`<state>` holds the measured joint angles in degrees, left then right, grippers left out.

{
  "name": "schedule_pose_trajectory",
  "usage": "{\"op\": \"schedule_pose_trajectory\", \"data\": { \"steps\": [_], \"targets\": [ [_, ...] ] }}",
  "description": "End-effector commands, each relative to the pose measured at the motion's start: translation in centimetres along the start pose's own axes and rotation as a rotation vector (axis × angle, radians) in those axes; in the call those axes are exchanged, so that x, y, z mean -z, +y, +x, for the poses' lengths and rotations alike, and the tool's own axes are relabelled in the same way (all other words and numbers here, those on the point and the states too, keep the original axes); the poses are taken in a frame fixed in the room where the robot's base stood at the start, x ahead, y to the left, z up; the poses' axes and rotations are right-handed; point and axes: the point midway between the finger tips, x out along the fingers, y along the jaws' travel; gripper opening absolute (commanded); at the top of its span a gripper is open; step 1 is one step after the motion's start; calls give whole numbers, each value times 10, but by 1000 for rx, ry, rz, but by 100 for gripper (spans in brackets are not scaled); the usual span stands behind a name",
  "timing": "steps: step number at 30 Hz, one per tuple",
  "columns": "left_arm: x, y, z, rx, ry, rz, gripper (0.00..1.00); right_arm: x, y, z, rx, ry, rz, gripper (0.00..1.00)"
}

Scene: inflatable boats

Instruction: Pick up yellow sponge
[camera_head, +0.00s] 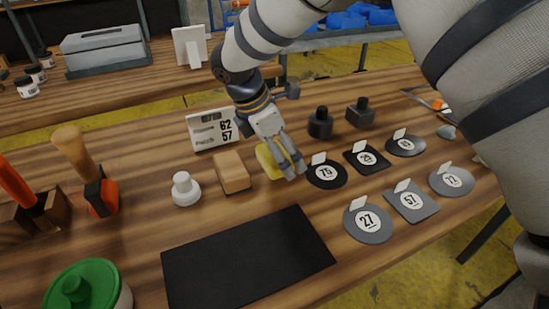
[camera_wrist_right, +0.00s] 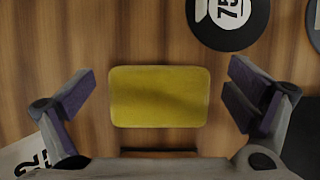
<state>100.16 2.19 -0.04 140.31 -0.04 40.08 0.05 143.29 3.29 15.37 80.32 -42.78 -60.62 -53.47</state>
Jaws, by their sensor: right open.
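The yellow sponge (camera_head: 266,160) lies flat on the wooden table, partly hidden behind my right gripper (camera_head: 290,172) in the head view. In the right wrist view the sponge (camera_wrist_right: 160,97) lies centred between the two spread fingers of my right gripper (camera_wrist_right: 165,98). There is a gap between the sponge and the finger on each side. The gripper is open and empty, above the sponge. My left gripper is not in view.
A tan block (camera_head: 232,172) and a white knob (camera_head: 185,189) stand left of the sponge. The black round disc marked 75 (camera_head: 327,174) is close on its right. A sign (camera_head: 213,129) stands behind. A black mat (camera_head: 247,258) lies in front.

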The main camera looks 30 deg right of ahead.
Motion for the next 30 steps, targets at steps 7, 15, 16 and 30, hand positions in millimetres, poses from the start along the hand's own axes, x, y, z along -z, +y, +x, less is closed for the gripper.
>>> {"op": "schedule_pose_trajectory", "data": {
  "steps": [7, 15, 16, 30],
  "targets": [
    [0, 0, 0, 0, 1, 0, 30, 0, 0, -1, -1, 0, 0, 82],
    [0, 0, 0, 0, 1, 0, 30, 0, 0, -1, -1, 0, 0, 56],
    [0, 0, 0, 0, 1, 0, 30, 0, 0, -1, -1, 0, 0, 55],
    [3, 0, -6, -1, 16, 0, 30, -6, -5, -57, -9, -1, 0, 55]
  ]
}}
